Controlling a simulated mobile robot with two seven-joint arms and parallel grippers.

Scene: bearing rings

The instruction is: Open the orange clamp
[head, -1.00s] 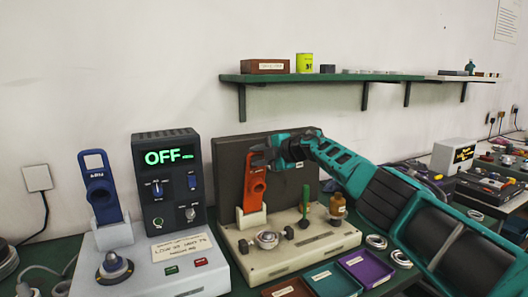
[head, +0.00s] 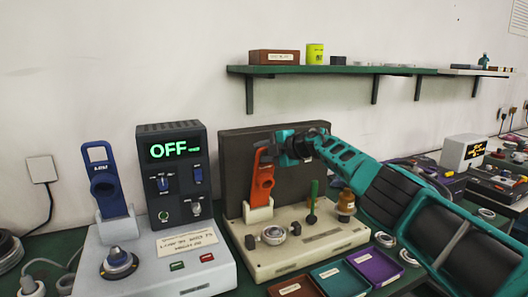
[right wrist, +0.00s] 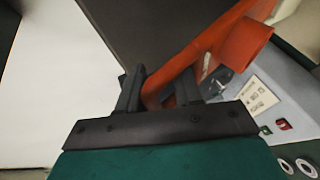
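The orange clamp (head: 262,184) stands upright in a pale holder on the cream fixture (head: 300,247), against a dark back panel. Its top end meets my right gripper (head: 272,149), which reaches in from the right. In the right wrist view the clamp's orange arm (right wrist: 163,92) passes between the two dark fingers of the right gripper (right wrist: 158,88) and fills the gap, so the gripper looks shut on it. A metal ring seat (head: 273,234) sits on the fixture in front of the clamp. My left gripper is not in view.
A blue clamp (head: 103,183) stands on a grey machine (head: 165,262) at left, beside a control box (head: 174,180) reading OFF. A green-handled tool (head: 313,203) and a brown bottle (head: 346,205) stand right of the clamp. Small trays (head: 338,280) lie in front; a shelf (head: 350,70) hangs above.

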